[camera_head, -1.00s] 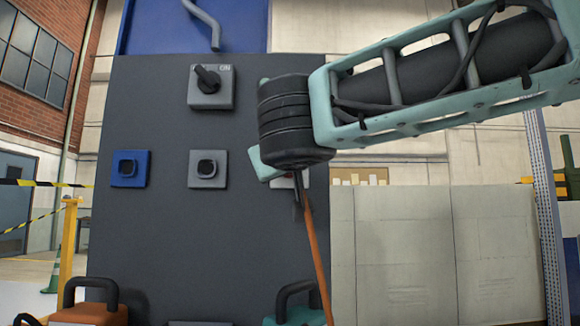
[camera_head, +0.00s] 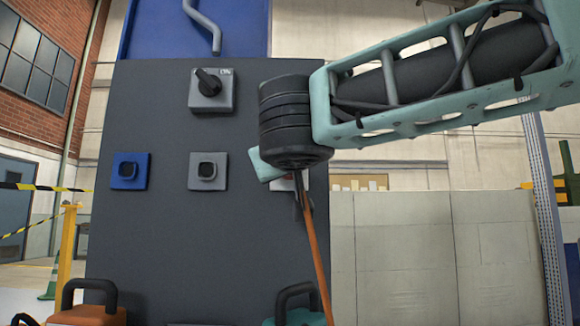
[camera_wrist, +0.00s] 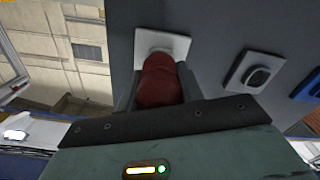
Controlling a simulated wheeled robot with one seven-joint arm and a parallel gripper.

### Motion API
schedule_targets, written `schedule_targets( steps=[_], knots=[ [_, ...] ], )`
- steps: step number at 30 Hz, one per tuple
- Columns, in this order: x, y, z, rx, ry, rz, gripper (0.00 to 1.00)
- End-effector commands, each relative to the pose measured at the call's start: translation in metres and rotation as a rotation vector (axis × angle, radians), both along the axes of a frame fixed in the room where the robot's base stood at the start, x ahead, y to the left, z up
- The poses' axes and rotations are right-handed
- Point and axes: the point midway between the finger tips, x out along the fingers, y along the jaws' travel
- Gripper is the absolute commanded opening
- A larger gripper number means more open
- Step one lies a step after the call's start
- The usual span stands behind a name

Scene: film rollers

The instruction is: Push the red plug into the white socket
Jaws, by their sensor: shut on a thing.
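The red plug (camera_wrist: 160,82) is between the fingers of my gripper (camera_wrist: 158,88) in the wrist view, and the fingers are shut on it. The white socket (camera_wrist: 172,45) is on the dark panel directly beyond the plug's front end. The plug overlaps the socket in that view, and how deep it sits cannot be told. In the head view my wrist covers most of the plug and socket; a sliver of the white socket (camera_head: 281,183) shows, and an orange cable (camera_head: 316,255) hangs down from there.
The dark panel (camera_head: 180,250) also carries a blue socket (camera_head: 130,170), a grey socket (camera_head: 208,170) and a rotary switch (camera_head: 211,90). Orange (camera_head: 90,312) and teal (camera_head: 296,312) handled objects stand at the bottom. The panel's right edge lies close beside my gripper.

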Motion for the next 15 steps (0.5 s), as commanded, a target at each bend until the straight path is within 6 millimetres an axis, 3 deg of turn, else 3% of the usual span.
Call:
schedule_targets(
  steps=[15],
  knots=[
    [0.0101, -0.0005, 0.0002, 0.0, 0.0, -0.002, 0.1]
  ],
)
